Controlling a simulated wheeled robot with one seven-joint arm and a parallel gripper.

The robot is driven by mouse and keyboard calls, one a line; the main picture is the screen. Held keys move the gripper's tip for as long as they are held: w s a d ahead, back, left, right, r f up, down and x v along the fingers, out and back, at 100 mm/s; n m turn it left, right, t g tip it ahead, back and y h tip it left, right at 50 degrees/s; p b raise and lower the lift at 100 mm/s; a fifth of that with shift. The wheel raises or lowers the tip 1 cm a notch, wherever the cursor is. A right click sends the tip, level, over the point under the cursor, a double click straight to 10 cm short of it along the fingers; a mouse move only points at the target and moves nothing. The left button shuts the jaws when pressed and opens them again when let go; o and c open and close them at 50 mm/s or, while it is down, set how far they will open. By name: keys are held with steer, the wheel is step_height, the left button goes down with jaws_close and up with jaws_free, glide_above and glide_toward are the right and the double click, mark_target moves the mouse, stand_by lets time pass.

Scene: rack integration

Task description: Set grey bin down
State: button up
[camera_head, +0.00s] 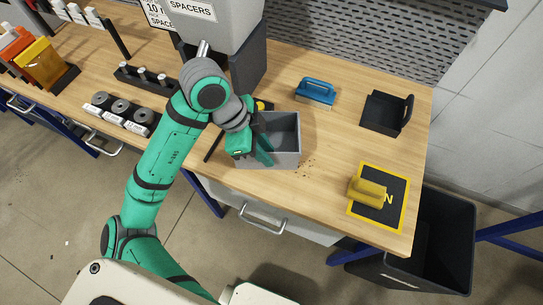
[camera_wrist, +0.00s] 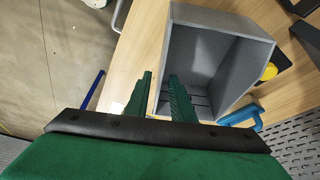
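The grey bin (camera_head: 287,136) is an open, empty box at the middle of the wooden bench, upright or nearly so. I cannot tell whether its base touches the bench top. My gripper (camera_head: 262,150) is at the bin's left side. In the wrist view the bin (camera_wrist: 230,28) fills the upper middle, with its open top facing the camera. There my gripper (camera_wrist: 160,90) has one green finger outside the bin and one inside, with the bin wall between them. It looks shut on that wall.
A blue-handled brush (camera_head: 316,92), a black holder (camera_head: 387,112) and a yellow block on a yellow-edged mat (camera_head: 397,222) stand to the right. Dark specks lie beside the bin. A spacers dispenser (camera_head: 210,22) stands behind. A dark waste bin (camera_head: 440,240) is past the bench's right edge.

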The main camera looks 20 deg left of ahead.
steer(key=v, duration=0.7)
steer(key=shift+a+r, duration=0.1)
steer(key=shift+r, duration=0.15)
